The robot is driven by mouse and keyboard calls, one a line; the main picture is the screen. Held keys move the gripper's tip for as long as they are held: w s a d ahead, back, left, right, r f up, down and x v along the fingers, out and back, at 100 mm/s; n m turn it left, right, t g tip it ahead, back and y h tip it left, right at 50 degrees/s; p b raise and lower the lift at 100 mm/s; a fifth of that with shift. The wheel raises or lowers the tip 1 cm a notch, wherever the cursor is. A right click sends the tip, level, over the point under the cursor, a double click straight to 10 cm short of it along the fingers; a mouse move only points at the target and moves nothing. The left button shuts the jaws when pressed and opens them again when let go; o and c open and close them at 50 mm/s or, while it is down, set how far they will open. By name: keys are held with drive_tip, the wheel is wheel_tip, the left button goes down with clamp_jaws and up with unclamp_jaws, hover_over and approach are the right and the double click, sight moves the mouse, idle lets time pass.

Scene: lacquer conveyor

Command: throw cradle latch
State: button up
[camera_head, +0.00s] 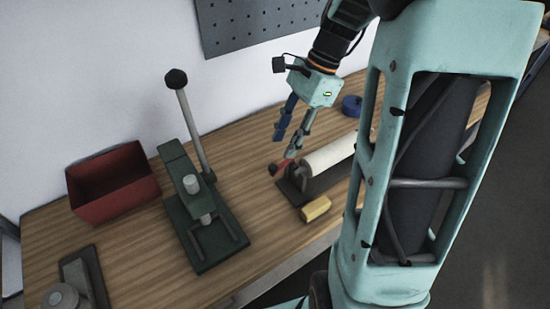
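The cradle (292,193) is a dark base on the wooden bench, partly hidden behind my arm. A cream roller (325,158) lies in it, and its right end is hidden. The latch (283,165) looks like a small red lever with a dark knob at the roller's left end. My gripper (285,146) points down above the latch, with its fingers spread apart and nothing between them. The nearer fingertip is very close to the red lever; I cannot tell whether they touch.
A green lever press (205,225) with a tall handle stands left of the cradle. A red bin (112,182) sits at the back left. A yellow block (315,209) lies in front of the cradle. A blue round object (352,105) is behind. Bare bench lies between press and cradle.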

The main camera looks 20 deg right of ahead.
sight(273, 167)
drive_tip(key=x, duration=0.6)
drive_tip(key=shift+a+f, duration=0.15)
drive_tip(key=shift+f, duration=0.25)
clamp_jaws()
